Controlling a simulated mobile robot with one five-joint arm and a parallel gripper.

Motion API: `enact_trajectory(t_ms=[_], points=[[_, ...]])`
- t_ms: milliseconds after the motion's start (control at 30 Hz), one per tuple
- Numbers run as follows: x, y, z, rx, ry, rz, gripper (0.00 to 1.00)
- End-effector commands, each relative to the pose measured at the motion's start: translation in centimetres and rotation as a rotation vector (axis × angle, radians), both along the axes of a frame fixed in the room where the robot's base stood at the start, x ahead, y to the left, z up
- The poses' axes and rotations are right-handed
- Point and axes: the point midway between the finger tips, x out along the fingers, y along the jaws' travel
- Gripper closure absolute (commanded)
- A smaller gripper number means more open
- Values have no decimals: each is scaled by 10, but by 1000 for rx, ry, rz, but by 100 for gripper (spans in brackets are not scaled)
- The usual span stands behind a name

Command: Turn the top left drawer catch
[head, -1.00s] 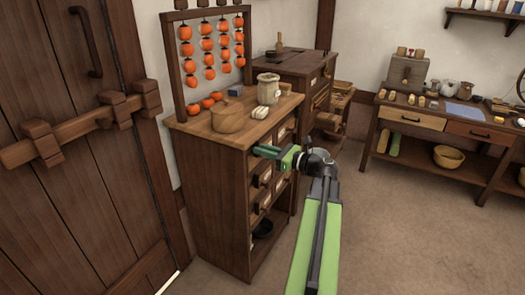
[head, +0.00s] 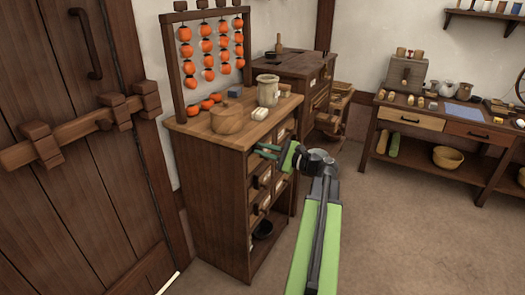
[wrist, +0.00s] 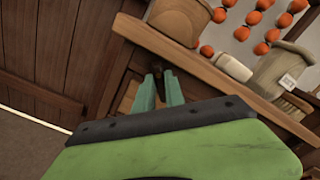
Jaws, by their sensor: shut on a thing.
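My gripper (head: 267,151) is at the upper left front of the wooden drawer cabinet (head: 218,190). In the wrist view its two green fingers (wrist: 158,86) point at the drawer front just under the worktop. They are shut on a small dark brown catch (wrist: 157,68), which shows between the fingertips. The top left drawer (wrist: 128,96) is partly visible beside the fingers. In the head view the catch is hidden by the gripper.
Lower drawers with handles (head: 262,179) sit below. Open floor (head: 410,230) lies to the right.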

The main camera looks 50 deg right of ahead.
Motion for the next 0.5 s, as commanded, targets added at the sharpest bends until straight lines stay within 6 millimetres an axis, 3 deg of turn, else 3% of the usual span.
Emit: enact_trajectory(t_ms=[500], points=[[0, -3, 4, -450, -111, 0, 100]])
